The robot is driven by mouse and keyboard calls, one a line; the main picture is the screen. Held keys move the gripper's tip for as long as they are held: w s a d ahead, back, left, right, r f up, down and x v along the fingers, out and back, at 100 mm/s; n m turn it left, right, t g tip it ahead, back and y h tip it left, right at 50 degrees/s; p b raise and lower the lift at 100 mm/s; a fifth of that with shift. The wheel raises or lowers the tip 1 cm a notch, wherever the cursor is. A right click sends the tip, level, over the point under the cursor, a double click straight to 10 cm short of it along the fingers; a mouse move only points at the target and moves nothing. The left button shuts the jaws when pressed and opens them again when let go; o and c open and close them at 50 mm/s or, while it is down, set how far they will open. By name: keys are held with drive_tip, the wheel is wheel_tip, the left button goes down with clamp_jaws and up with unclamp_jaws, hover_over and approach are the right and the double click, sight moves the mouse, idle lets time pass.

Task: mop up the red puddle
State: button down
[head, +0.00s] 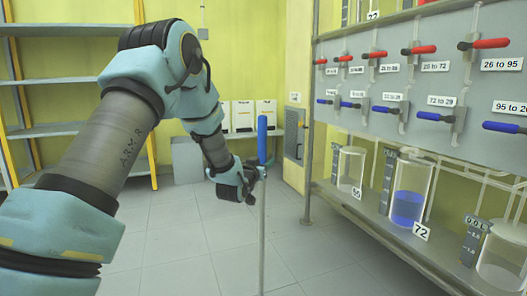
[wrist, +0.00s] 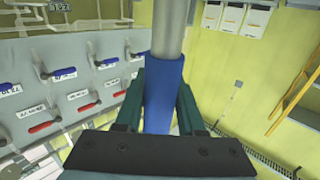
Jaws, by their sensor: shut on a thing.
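My gripper (head: 258,173) is shut on a pole with a blue grip (head: 262,138) and a grey shaft (head: 262,235), which looks like a mop handle. It stands about upright, with its lower end out of the frame. In the wrist view the blue grip (wrist: 164,95) sits between the two green fingers of my gripper (wrist: 163,92), and the grey shaft (wrist: 170,28) runs on past them. No mop head shows. No red puddle shows on the visible floor.
On the right stands a reactor rack (head: 340,197) with red and blue valve handles and glass vessels. One vessel (head: 408,197), labelled 72, holds blue liquid. Grey shelves (head: 70,81) stand at the left. The tiled floor (head: 185,240) between is clear.

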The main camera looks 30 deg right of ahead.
sight(264, 152)
drive_tip(key=shift+r+p, duration=0.65)
drive_tip(key=shift+r, duration=1.05)
